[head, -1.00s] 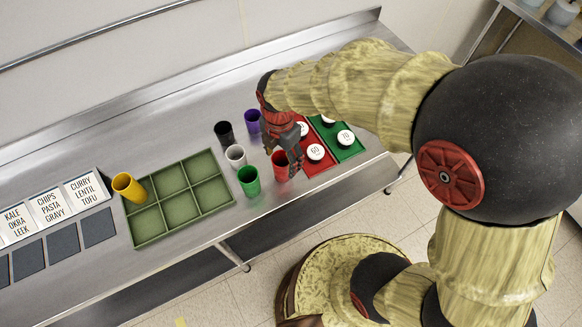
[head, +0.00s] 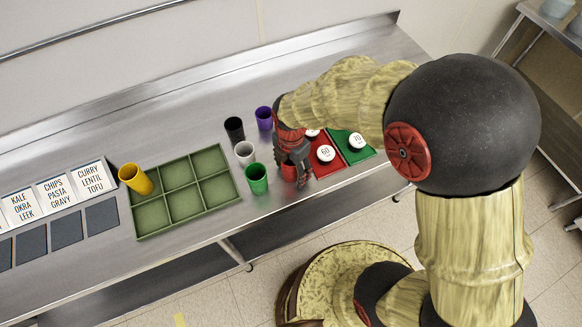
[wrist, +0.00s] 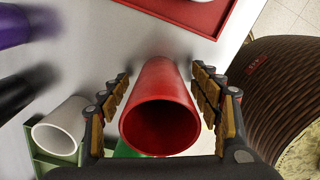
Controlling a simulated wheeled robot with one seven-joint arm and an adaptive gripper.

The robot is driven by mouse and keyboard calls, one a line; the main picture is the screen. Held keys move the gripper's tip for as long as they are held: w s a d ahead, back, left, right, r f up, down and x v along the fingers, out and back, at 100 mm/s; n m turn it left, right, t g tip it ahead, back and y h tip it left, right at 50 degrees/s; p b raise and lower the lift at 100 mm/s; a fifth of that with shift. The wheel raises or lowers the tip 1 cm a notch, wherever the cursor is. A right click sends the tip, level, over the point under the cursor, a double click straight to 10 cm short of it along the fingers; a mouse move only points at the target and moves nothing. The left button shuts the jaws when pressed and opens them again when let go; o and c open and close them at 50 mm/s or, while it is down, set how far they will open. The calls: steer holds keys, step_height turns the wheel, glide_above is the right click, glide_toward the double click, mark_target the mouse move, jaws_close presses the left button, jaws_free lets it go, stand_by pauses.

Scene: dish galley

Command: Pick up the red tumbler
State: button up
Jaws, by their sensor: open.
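The red tumbler (wrist: 163,95) stands between the two open fingers of my gripper (wrist: 163,100) in the wrist view, with a gap on each side. In the head view the red tumbler (head: 289,173) is partly hidden by my gripper (head: 295,170), which is down around it on the steel counter. The fingers do not appear closed on it.
A green tumbler (head: 256,179) and a white tumbler (head: 244,152) stand close to the left. Black (head: 234,129) and purple (head: 264,118) tumblers are behind. A yellow tumbler (head: 136,179) stands at the green divided tray (head: 192,215). A red tray (head: 326,169) with white discs lies to the right.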

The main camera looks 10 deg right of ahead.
steer(key=shift+c, duration=1)
steer(key=c, duration=1.1)
steer(key=shift+r, duration=0.1)
